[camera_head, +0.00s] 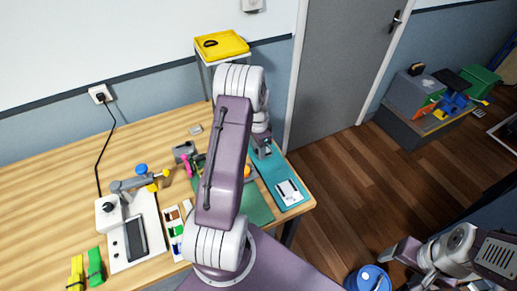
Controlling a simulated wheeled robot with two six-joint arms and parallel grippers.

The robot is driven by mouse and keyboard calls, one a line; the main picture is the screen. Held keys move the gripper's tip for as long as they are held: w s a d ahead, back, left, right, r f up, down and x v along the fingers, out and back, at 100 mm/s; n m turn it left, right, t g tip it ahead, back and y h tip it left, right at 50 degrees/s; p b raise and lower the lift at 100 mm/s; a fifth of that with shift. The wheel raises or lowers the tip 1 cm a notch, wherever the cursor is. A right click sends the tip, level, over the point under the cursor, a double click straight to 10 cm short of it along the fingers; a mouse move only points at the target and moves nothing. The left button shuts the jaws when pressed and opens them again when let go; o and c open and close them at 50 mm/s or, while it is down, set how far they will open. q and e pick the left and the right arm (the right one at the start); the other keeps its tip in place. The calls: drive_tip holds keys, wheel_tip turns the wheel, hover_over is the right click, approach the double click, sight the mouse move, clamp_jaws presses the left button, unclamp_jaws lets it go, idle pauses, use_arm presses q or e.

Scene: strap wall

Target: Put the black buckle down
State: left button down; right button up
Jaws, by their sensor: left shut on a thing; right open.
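My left gripper (264,147) is small in the picture, beyond my arm, low over the teal mat (267,173) at the table's right end. It is shut on a small dark thing, which fits the black buckle; its outline is mostly hidden and I cannot tell whether it touches the mat. My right gripper (402,251) is open at the lower right, over the floor and away from the table. Its fingertips are hard to make out, and I see nothing in it.
A yellow tray (232,49) with a black loop stands on a raised stand behind the table. A white card (289,192) lies on the mat's near end. A white fixture (140,243), coloured pieces and green and yellow straps (94,265) fill the left. A blue bucket (355,281) stands below.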

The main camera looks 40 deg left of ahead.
use_arm(q)
drive_tip(key=shift+s+d+f, duration=0.2)
drive_tip(key=shift+s+f, duration=0.2)
drive_tip(key=shift+f, duration=0.05)
drive_tip(key=c, duration=1.1)
unclamp_jaws()
drive_tip(key=shift+f, duration=0.1)
wheel_tip(320, 180, up, 13)
drive_tip(key=s+d+n, duration=0.2)
drive_tip(key=s+d, duration=0.2)
drive_tip(key=d, duration=0.2)
drive_tip(key=s+d+f+n, duration=0.1)
drive_tip(key=s+d, duration=0.4)
drive_tip(key=d, duration=0.1)
drive_tip(key=s+d+f+n+t, duration=0.1)
drive_tip(key=s+d+n, duration=0.1)
drive_tip(key=s+d, duration=0.3)
drive_tip(key=shift+d+f+n, duration=0.15)
drive_tip(key=shift+d+n, duration=0.15)
drive_tip(key=shift+d, duration=0.4)
drive_tip(key=shift+d, duration=0.1)
